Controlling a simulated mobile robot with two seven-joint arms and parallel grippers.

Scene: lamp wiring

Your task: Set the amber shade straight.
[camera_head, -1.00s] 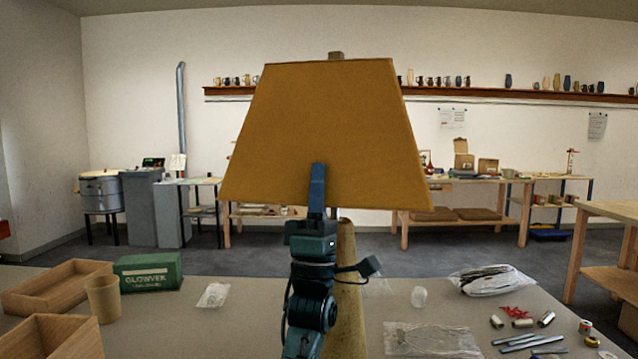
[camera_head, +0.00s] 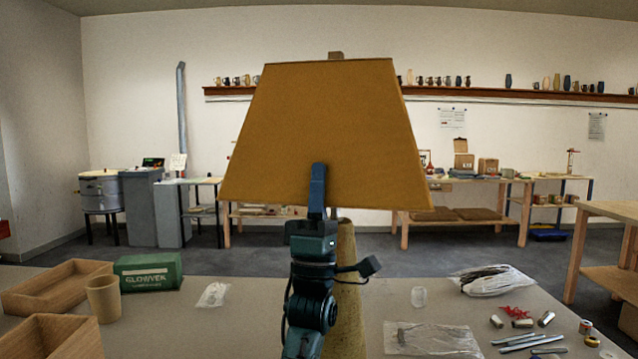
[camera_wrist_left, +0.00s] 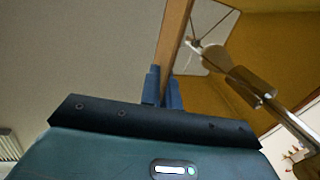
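The amber shade (camera_head: 330,120) sits on top of the lamp's pale column (camera_head: 347,250) in the head view. Its top edge rises slightly to the right and its bottom edge drops to the right, so it does not look square to me. A small block (camera_head: 336,55) shows above its top. My left gripper (camera_head: 318,185) is at the shade's lower edge, left of the column. In the left wrist view the shade's wall (camera_wrist_left: 175,35) runs edge-on between the left fingers (camera_wrist_left: 162,90), which are shut on it. The shade's inside and a metal socket (camera_wrist_left: 250,87) show there too. My right gripper is out of view.
Wooden trays (camera_head: 58,287), a cup (camera_head: 103,299) and a green box (camera_head: 148,271) stand on the bench (camera_head: 240,320) at left. The bench around the column has some bare room.

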